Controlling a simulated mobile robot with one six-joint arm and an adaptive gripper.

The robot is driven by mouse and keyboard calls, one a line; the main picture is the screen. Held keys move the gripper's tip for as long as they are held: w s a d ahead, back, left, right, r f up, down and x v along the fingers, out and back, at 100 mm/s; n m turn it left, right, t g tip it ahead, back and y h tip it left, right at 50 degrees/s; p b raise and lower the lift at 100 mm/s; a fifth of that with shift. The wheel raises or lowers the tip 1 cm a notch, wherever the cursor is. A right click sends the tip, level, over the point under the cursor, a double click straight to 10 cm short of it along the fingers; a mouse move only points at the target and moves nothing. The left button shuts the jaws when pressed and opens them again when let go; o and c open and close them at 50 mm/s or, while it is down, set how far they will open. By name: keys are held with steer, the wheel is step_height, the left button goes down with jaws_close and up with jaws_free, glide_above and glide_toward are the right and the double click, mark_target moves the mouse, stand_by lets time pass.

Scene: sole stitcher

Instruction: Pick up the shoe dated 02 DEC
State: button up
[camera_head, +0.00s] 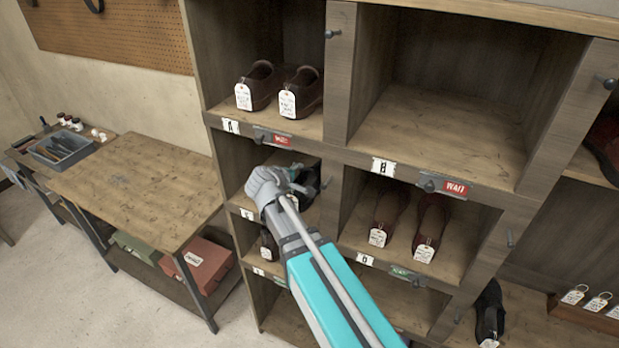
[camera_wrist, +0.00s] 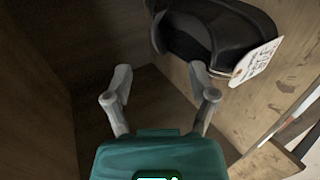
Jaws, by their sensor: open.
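My gripper (camera_head: 284,180) is at the opening of the left cubby in the middle row, and in the wrist view (camera_wrist: 160,82) its two fingers are spread with nothing between them. A black shoe (camera_wrist: 190,30) with a white tag (camera_wrist: 256,62) is just beyond and to the right of the right finger in that view. In the head view the black shoe (camera_head: 309,182) is partly hidden behind my gripper. The writing on the tags is too small or blurred to read, so I cannot tell which shoe is dated 02 DEC.
Brown shoes (camera_head: 302,92) stand in the upper left cubby, and dark red shoes (camera_head: 428,226) in the middle one. The upper middle cubby (camera_head: 440,128) is empty. Wooden dividers (camera_head: 338,75) close in my arm. A workbench (camera_head: 140,185) with a tool tray (camera_head: 62,150) stands left.

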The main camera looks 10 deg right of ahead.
mark_target(310, 173)
steer(key=shift+s+a, duration=0.1)
steer(key=shift+a, duration=0.05)
steer(key=shift+w+f+b, duration=0.2)
steer(key=shift+w+b, duration=0.1)
steer(key=b+x, duration=0.3)
steer(key=x, duration=0.4)
steer(key=shift+s, duration=0.1)
steer(key=shift+w+d+f+b, duration=0.15)
steer(key=shift+w+d+b, duration=0.15)
steer(key=shift+w+d, duration=0.1)
steer(key=shift+s, duration=0.1)
steer(key=shift+b+x, duration=1.3)
steer(key=shift+x, duration=1.3)
